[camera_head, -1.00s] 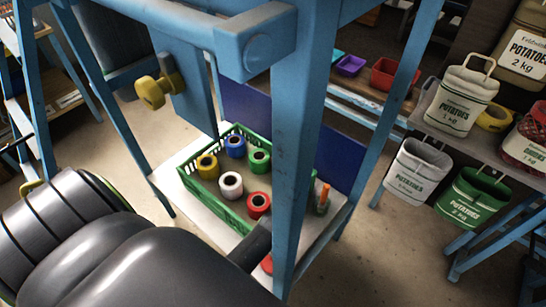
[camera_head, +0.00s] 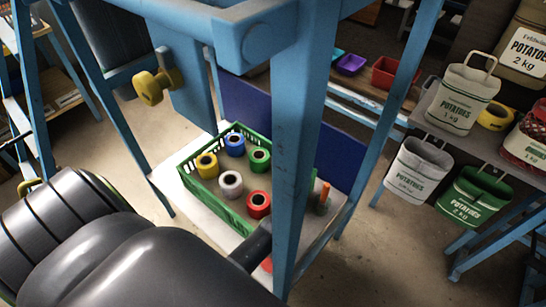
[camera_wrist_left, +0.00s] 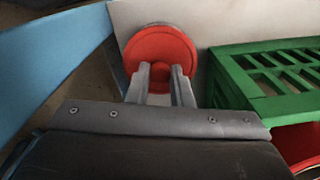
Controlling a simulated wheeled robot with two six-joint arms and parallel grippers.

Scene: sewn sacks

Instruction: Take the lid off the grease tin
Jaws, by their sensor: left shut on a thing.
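The round red lid of the grease tin (camera_wrist_left: 147,47) shows in the left wrist view, beside the green crate. My left gripper (camera_wrist_left: 161,73) is over it, its two grey fingers close together and shut on the lid's red middle part. A thin pale edge shows behind the lid; the tin's body is mostly hidden, so I cannot tell whether lid and tin are apart. In the head view only a small red piece (camera_head: 267,265) shows below my dark arm, by the blue post. My right gripper is not in view.
A green crate (camera_head: 216,207) with several coloured spools stands on the pale shelf (camera_head: 175,190) next to the tin. A blue post (camera_head: 300,170) rises close in front. A small orange-topped item (camera_head: 322,198) stands right of the crate. Potato sacks (camera_head: 418,170) hang at right.

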